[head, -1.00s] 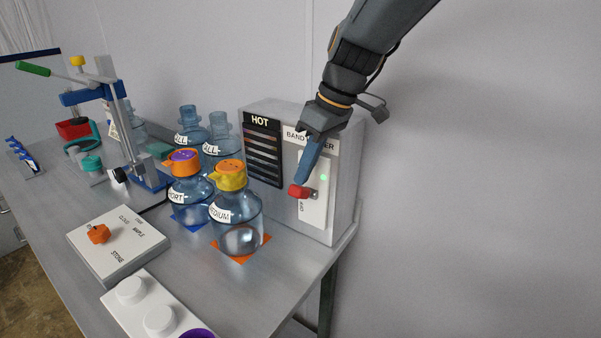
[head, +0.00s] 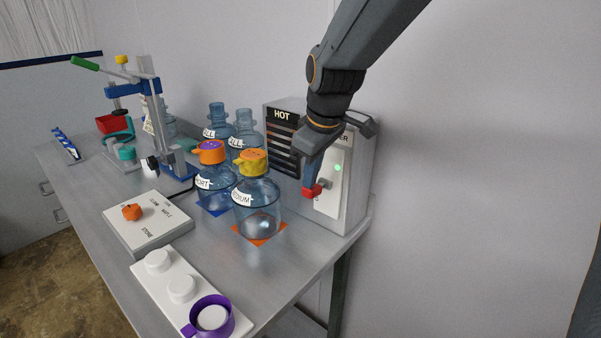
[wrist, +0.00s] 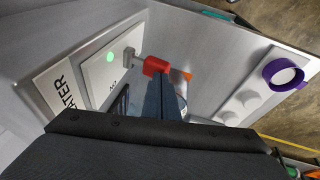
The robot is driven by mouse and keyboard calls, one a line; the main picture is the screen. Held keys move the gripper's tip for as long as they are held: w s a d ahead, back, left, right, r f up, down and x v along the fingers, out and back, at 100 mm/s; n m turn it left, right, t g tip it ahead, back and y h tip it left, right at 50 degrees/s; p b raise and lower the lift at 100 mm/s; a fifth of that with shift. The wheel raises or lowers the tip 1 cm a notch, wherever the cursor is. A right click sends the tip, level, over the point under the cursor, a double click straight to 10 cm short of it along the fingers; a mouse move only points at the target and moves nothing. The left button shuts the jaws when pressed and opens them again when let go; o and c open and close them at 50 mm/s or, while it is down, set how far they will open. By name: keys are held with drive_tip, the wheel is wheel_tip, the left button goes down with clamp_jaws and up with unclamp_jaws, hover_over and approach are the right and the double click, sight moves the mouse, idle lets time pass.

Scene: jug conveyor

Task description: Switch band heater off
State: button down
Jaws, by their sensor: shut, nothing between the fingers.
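The band heater (head: 360,190) is a grey box at the back right of the bench. Its white front panel carries a lit green lamp (head: 338,167) and a switch lever with a red handle (head: 311,191) on a grey metal stem. In the wrist view the red handle (wrist: 155,66) juts out from the panel, with the green lamp (wrist: 110,57) beyond it. My gripper (head: 313,178) is shut and empty, its blue fingers pointing down onto the handle from above. The fingertips appear to touch it; the exact contact is hidden. My gripper partly covers the panel lettering.
A dark rack marked HOT (head: 283,140) is on the heater's left part. A switch box with an orange knob (head: 132,212) sits in front. The heater's right side is clear.

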sight(309, 193)
drive_tip(key=f, duration=0.1)
drive_tip(key=s+a+f, duration=0.1)
drive_tip(key=f, duration=0.1)
drive_tip(key=f+b, duration=0.1)
drive_tip(key=shift+s+a+f, duration=0.15)
drive_tip(key=shift+s+f, duration=0.1)
drive_tip(key=shift+f, duration=0.1)
drive_tip(key=shift+w+d+r, duration=0.3)
drive_tip(key=shift+w+d, duration=0.25)
idle(0.4)
